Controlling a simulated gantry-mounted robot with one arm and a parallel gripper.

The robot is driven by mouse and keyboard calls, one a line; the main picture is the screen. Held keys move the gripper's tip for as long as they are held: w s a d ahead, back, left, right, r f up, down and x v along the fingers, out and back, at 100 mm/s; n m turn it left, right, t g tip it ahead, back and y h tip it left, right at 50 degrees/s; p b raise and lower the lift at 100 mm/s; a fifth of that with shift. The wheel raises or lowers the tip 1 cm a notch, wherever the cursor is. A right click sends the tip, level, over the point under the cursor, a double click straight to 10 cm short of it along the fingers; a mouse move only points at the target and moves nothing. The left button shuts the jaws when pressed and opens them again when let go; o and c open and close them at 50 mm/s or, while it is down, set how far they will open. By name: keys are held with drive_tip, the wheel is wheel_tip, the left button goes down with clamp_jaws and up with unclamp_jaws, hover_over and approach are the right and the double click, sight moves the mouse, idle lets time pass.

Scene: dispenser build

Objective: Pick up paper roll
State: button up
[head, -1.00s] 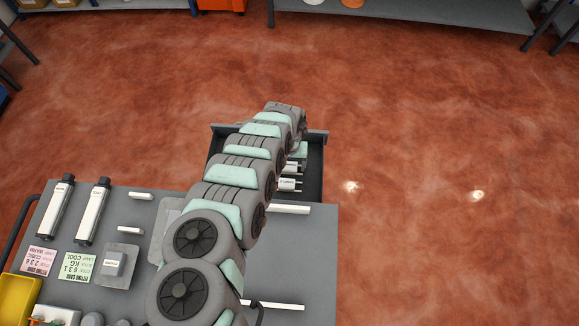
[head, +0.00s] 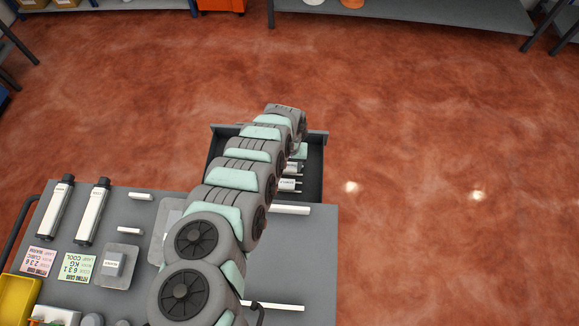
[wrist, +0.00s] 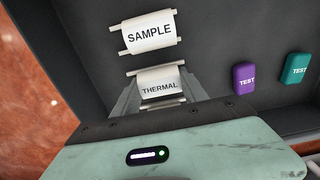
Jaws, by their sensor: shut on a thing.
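A white paper roll labelled THERMAL (wrist: 160,88) sits between the two grey fingers of my gripper (wrist: 158,96) in the wrist view. The fingers are shut on it from both sides. A second white roll labelled SAMPLE (wrist: 149,37) lies just beyond it, apart from the fingers. Both are in a dark open drawer or tray (wrist: 222,55). In the head view my arm reaches over this drawer (head: 316,165), and white rolls (head: 288,184) show partly beside the arm. The fingertips are hidden there.
A purple TEST block (wrist: 245,79) and a teal TEST block (wrist: 295,68) lie right of the rolls. The grey table (head: 320,250) holds two black-and-white cylinders (head: 92,212), printed cards (head: 77,267), white bars (head: 290,209) and a yellow bin (head: 18,298).

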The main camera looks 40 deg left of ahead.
sight(289, 165)
drive_tip(key=c, duration=0.4)
drive_tip(key=shift+c, duration=0.2)
wheel_tip(289, 165, up, 20)
drive_tip(key=p, duration=0.3)
drive_tip(key=shift+p, duration=0.4)
